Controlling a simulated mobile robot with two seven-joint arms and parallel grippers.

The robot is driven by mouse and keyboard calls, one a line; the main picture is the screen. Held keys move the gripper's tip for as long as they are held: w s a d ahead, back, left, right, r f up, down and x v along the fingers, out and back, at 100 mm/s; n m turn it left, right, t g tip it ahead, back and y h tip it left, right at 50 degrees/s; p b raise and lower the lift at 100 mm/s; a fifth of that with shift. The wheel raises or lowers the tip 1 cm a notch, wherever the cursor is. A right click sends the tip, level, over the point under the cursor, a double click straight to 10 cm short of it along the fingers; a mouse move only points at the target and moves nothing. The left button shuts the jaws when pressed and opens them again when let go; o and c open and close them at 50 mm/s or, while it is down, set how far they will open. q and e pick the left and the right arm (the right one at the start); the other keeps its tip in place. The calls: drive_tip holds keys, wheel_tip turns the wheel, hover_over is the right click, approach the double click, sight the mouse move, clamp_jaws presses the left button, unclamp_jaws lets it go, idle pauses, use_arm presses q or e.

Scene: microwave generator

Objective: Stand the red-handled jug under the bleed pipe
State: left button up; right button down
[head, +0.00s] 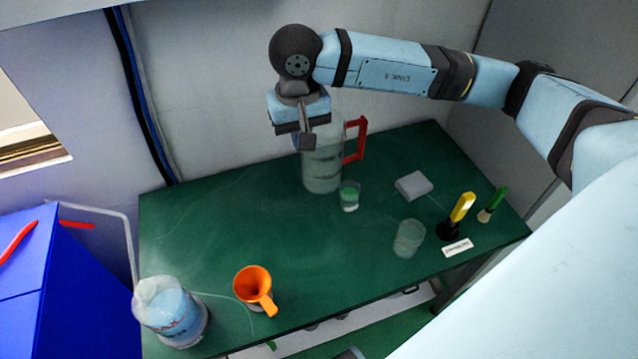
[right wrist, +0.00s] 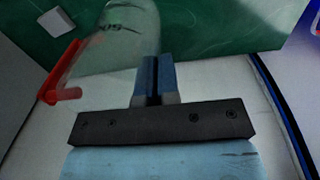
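The red-handled jug (head: 322,165) is clear, with dark markings, upright at the back of the green table; I cannot tell if it is slightly lifted. Its red handle (head: 357,140) points right, and shows at left in the right wrist view (right wrist: 60,75). My right gripper (head: 305,140) comes from above at the jug's rim. In the right wrist view its fingers (right wrist: 154,75) are close together over the jug's wall (right wrist: 110,50). A thin grey bent pipe (head: 128,235), apparently the bleed pipe, runs from the blue unit down at the table's left edge. My left gripper is out of view.
A clear container with blue print (head: 178,315) stands at the front left, near the pipe. The table's left middle is clear.

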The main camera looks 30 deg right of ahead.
wheel_tip(320, 180, down, 19)
drive_tip(key=p, duration=0.1)
idle(0.3)
drive_tip(key=shift+s, duration=0.1)
drive_tip(key=shift+f, duration=0.15)
drive_tip(key=c, duration=1.4)
unclamp_jaws()
drive_tip(key=shift+o, duration=0.2)
